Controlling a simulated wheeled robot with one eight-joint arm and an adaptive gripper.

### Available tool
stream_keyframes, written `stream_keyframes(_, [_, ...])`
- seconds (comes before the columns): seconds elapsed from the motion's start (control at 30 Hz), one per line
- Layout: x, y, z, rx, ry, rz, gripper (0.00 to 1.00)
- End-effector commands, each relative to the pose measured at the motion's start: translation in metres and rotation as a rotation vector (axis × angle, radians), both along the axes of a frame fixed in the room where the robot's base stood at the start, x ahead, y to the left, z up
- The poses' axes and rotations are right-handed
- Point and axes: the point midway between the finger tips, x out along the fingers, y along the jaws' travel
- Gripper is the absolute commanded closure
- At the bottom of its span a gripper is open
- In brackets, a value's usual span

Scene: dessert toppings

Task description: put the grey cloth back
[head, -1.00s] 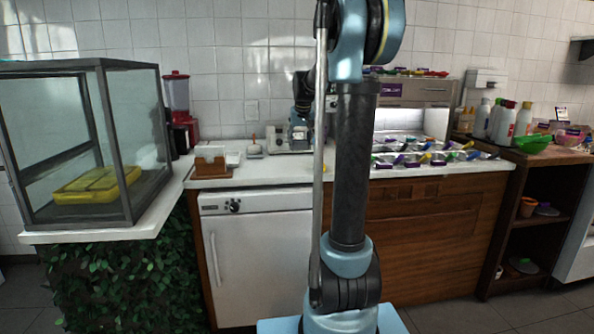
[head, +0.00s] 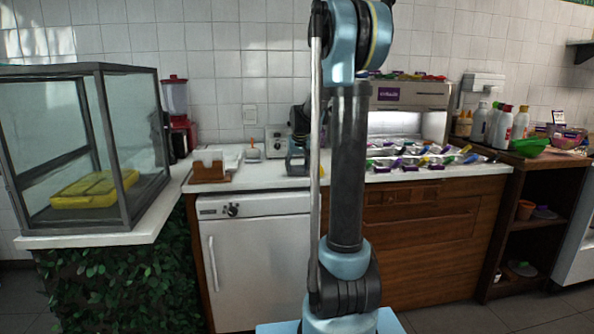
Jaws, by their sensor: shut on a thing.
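I cannot make out a grey cloth in the head view. My arm stands upright in the middle of the picture and hides part of the counter (head: 270,178).
A glass case (head: 113,150) with a yellow tray (head: 95,188) stands at left. A brown box with white paper (head: 209,170) and a toaster-like appliance (head: 277,140) stand on the counter. Topping containers (head: 425,162) crowd its right part; bottles (head: 503,128) and a green bowl (head: 530,147) stand further right.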

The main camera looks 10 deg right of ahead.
Motion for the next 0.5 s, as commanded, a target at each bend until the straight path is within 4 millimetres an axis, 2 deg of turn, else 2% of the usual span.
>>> stream_keyframes(0.13, [0.0001,-0.0001,-0.0010,0.000,0.000,0.000,0.87])
stream_keyframes(0.17, [0.0001,-0.0001,-0.0014,0.000,0.000,0.000,0.47])
stream_keyframes(0.23, [0.0001,-0.0001,-0.0010,0.000,0.000,0.000,0.31])
stream_keyframes(0.5, [0.0001,-0.0003,-0.0009,0.000,0.000,0.000,0.29])
